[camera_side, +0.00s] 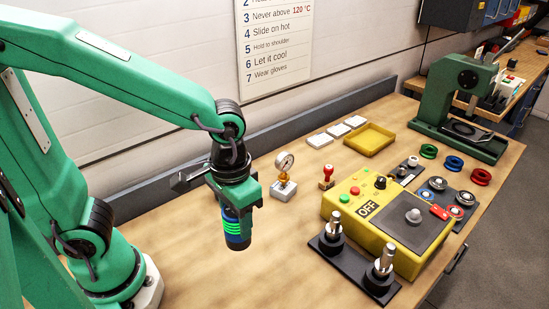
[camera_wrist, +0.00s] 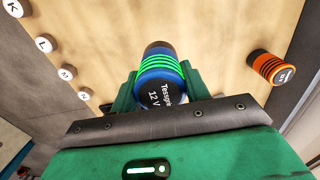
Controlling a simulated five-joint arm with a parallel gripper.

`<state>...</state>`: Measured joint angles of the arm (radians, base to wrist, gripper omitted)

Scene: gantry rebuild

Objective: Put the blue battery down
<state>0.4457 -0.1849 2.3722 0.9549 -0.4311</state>
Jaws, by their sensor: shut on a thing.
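The blue battery (camera_side: 235,228) has bright green bands and a dark lower end, and hangs upright in my gripper (camera_side: 236,203) in the side view. In the wrist view, the battery (camera_wrist: 160,92) shows its dark labelled top, reading "12 V", between the green jaws of my gripper (camera_wrist: 161,82). The jaws are shut on it from both sides. I cannot tell for certain whether its lower end touches the wooden bench (camera_side: 190,278).
An orange battery with black bands (camera_wrist: 270,67) is at the right of the wrist view. Several lettered white discs (camera_wrist: 45,43) line the left. In the side view, a gauge (camera_side: 284,172), red-handled stamp (camera_side: 327,176) and yellow OFF box (camera_side: 385,225) stand right.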

